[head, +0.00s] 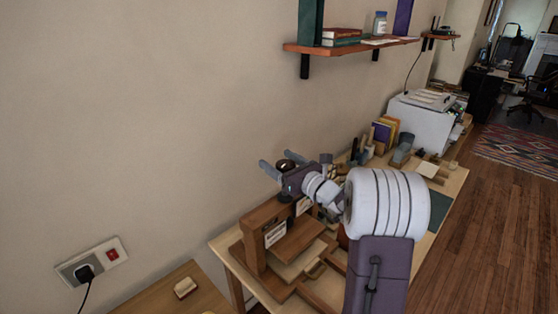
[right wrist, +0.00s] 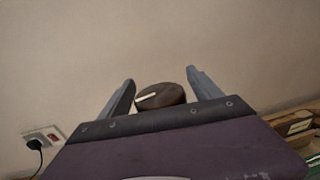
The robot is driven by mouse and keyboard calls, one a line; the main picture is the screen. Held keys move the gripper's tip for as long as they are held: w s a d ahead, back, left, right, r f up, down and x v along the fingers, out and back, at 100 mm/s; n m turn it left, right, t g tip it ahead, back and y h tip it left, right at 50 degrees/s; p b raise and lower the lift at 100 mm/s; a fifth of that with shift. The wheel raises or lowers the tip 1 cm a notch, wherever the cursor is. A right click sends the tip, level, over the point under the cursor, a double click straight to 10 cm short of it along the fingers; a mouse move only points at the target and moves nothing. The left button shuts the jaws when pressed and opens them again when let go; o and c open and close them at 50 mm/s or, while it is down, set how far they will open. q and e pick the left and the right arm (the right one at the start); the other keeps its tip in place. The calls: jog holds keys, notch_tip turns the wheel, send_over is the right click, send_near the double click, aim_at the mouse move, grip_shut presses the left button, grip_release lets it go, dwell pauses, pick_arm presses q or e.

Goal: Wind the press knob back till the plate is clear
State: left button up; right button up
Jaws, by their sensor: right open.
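The wooden book press (head: 254,256) stands at the near end of the workbench, with a pale label on its front. Its dark round knob (head: 287,163) is at the top. A brown press plate (head: 299,240) sits low in the frame, above a pale flat layer (head: 285,268); I cannot tell whether they touch. My right gripper (head: 274,158) is open at the knob's height. In the right wrist view the knob (right wrist: 160,97), with a white line mark, lies between the spread fingers (right wrist: 160,77), with gaps on both sides. My left gripper is out of view.
Upright books (head: 385,131), a grey cup (head: 402,150) and a white printer-like machine (head: 420,122) stand farther along the bench. A shelf (head: 350,47) is on the wall above. A lower wooden surface (head: 170,295) holds a small pale block (head: 185,287).

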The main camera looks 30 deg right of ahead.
jog(key=c, duration=1.3)
jog(key=shift+c, duration=0.2)
jog(key=shift+y, duration=0.3)
jog(key=n+y, duration=0.1)
jog(key=n+g+y+p, duration=0.1)
jog(key=y, duration=0.1)
jog(key=shift+a, duration=0.25)
jog(key=shift+s+a+r+n+g+y+p, duration=0.1)
jog(key=shift+n+g+y+p, duration=0.25)
jog(key=shift+n+y+p, duration=0.15)
jog(key=shift+s+a+n+g+y+p, duration=0.1)
jog(key=shift+n+g+y+p, duration=0.25)
jog(key=shift+n+y, duration=0.2)
jog(key=shift+s+a+f+n+g+y+p, duration=0.1)
jog(key=shift+s+a+n+g+y+p, duration=0.2)
jog(key=shift+n+g+y+p, duration=1.15)
jog(key=shift+s+a+f+n+g+y+p, duration=0.15)
jog(key=shift+s+n+g+y+p, duration=0.1)
jog(key=shift+n+g+y+p, duration=1.15)
jog(key=shift+s+a+n+g+y+p, duration=0.3)
jog(key=shift+n+g+y+p, duration=0.65)
jog(key=shift+g, duration=0.9)
